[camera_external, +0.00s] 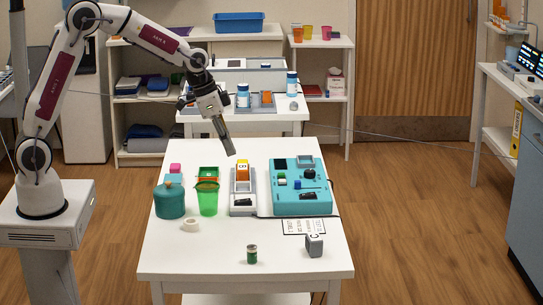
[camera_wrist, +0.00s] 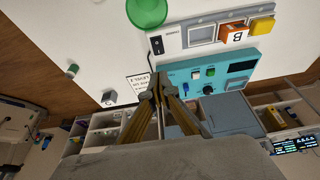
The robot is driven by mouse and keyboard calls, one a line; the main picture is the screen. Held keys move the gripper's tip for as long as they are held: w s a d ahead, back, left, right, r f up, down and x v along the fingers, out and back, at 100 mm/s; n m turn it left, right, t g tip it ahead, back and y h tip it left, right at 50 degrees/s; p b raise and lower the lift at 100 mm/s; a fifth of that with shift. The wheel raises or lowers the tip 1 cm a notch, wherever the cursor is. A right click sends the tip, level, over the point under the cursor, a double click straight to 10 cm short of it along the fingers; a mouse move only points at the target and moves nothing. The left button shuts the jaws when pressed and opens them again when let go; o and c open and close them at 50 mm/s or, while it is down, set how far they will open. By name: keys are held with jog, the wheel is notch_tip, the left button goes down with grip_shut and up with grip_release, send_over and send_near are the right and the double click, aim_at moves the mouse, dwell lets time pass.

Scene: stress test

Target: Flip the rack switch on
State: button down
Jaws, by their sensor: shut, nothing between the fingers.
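A pale rack unit (camera_external: 242,206) stands on the white table, left of a teal instrument. Its black rocker switch (camera_wrist: 157,45) shows at one end in the wrist view, next to small print. I cannot tell its on or off position. My gripper (camera_external: 230,153) is shut and empty, above the table near the rack's far end. In the wrist view its fingertips (camera_wrist: 160,82) meet, apart from the switch in the picture.
The teal instrument (camera_external: 317,206) with knobs stands right of the rack. A green cup (camera_external: 208,201), a teal jar (camera_external: 169,203) and a white tape roll (camera_external: 191,224) stand to the left. A small green-labelled jar (camera_external: 252,254) and a grey block (camera_external: 314,246) are nearer the front.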

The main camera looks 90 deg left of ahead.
send_over(242, 201)
notch_tip(242, 201, down, 11)
jog(key=shift+w+a+f, duration=0.1)
jog(key=shift+x, duration=1)
jog(key=shift+f, duration=0.15)
jog(key=shift+w+f+g, duration=0.1)
jog(key=shift+f+g, duration=0.15)
jog(key=shift+g, duration=0.35)
jog(key=shift+s, duration=0.9)
jog(key=shift+r, duration=0.2)
